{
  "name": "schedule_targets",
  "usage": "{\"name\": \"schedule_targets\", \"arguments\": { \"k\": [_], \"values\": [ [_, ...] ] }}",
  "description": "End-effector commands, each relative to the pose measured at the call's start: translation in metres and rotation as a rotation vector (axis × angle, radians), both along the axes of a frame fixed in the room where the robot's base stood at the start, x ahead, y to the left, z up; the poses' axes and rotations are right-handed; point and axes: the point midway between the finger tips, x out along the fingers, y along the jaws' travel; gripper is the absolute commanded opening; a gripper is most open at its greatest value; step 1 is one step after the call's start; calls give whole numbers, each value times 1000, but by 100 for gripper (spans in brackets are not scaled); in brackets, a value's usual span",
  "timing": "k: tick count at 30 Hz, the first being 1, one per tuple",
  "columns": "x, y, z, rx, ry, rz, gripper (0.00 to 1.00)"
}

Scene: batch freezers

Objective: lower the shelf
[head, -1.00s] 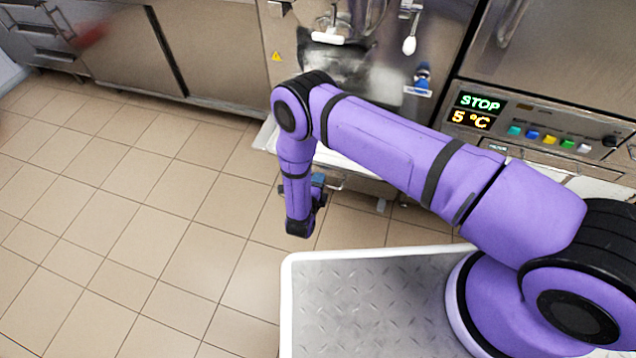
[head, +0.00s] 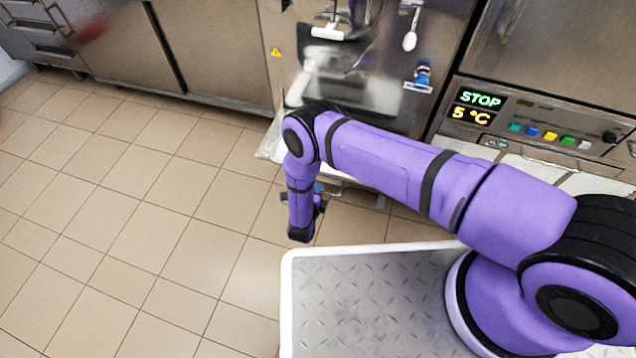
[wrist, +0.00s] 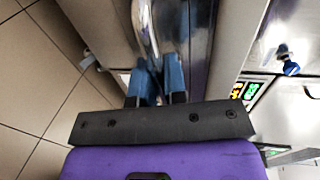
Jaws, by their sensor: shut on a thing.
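The shelf (head: 268,146) is a pale, shiny ledge on the front of the batch freezer, below its spout, partly hidden behind my arm in the head view. In the wrist view my gripper (wrist: 158,84) has blue fingers close together around the lower end of a curved, shiny metal bar (wrist: 147,28). The bar appears to belong to the shelf, but the join is not clear. In the head view the fingers are mostly hidden behind my wrist.
The freezer front carries a white-handled lever (head: 327,32), a white knob (head: 410,41) and a blue valve (head: 423,74). A control panel (head: 480,108) reads STOP and 5 °C. Steel cabinets (head: 215,45) line the back left. The tiled floor (head: 140,210) at left is clear.

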Motion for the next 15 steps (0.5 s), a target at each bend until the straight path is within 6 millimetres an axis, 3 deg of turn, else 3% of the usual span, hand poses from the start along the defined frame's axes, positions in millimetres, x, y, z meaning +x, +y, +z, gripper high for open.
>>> {"name": "schedule_targets", "arguments": {
  "k": [6,15],
  "values": [
    [-1,1,-37,2,-2,1,0],
    [0,2,-53,3,0,3,0]
  ]
}}
